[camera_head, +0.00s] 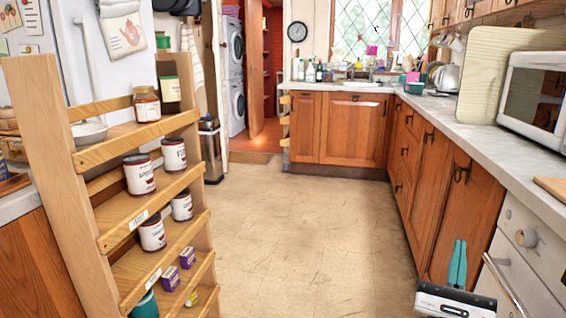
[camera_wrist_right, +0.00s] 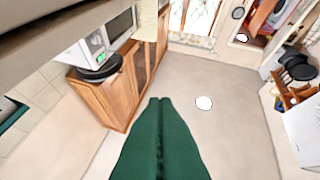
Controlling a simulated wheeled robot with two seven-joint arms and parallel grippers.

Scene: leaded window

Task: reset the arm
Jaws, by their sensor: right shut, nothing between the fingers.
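My right gripper (camera_head: 457,262) is at the lower right of the head view, in front of the oven and lower cabinets. Its two green fingers point up and lie together, with nothing between them. In the right wrist view the green fingers (camera_wrist_right: 160,110) are pressed side by side over the floor, touching nothing. My left gripper is not in the head view.
A wooden shelf rack (camera_head: 118,160) with several cans, a jar and small boxes stands at left. The white oven (camera_head: 520,262) and counter (camera_head: 470,125) line the right, with a microwave (camera_head: 535,95). The floor (camera_head: 300,230) in the middle is clear.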

